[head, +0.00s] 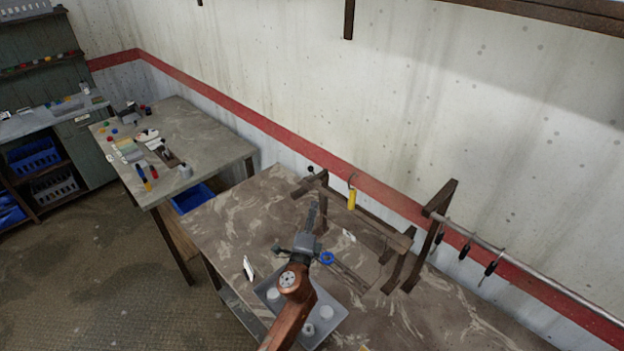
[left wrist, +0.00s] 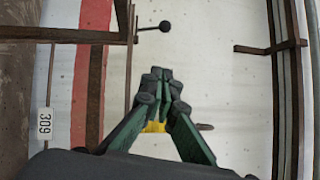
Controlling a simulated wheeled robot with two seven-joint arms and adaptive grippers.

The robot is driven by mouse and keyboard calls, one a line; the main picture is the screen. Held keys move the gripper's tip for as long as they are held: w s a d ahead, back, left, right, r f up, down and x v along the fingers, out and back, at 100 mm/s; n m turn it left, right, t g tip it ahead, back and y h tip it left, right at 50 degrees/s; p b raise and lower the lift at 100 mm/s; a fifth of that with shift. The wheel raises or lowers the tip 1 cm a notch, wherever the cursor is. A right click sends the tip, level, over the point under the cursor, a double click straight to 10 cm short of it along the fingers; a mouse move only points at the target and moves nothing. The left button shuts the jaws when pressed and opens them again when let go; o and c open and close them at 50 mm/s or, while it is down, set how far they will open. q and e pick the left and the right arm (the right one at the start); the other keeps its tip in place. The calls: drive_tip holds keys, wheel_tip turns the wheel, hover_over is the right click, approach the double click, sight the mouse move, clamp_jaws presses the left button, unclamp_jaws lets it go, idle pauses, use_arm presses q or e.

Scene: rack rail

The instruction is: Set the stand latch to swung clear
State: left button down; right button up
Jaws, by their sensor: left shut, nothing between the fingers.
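The stand (head: 378,225) is a dark brown frame with a rail on the table near the wall. A small lever with a black ball knob (head: 311,170), seemingly the stand latch, is at its far left end. In the left wrist view the black knob (left wrist: 165,26) sits on a thin rod beyond my fingertips. My left gripper (head: 313,207) is shut and empty, in front of the stand's left part and apart from the knob in the picture. Its green fingers meet in the left wrist view (left wrist: 161,76). My right gripper is not in view.
A yellow tag (head: 351,199) hangs from a hook by the stand. A blue ring (head: 327,258) and a grey tray (head: 338,331) with pale cylinders are near my left arm. A rail with black hooks (head: 490,268) runs right. Free tabletop (head: 225,225) lies left.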

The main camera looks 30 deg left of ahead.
sight(313, 178)
use_arm(q)
drive_tip(key=shift+s+a+p+x, duration=0.1)
drive_tip(key=shift+a+p+x, duration=0.25)
drive_tip(key=shift+x, duration=1.8)
drive_tip(key=shift+s+a+p+x, duration=0.15)
drive_tip(key=shift+a+x, duration=0.4)
drive_tip(key=shift+x, duration=1.6)
drive_tip(key=shift+s+a+p+x, duration=0.15)
drive_tip(key=shift+a+x, duration=0.35)
drive_tip(key=shift+x, duration=1.65)
drive_tip(key=shift+r, duration=0.1)
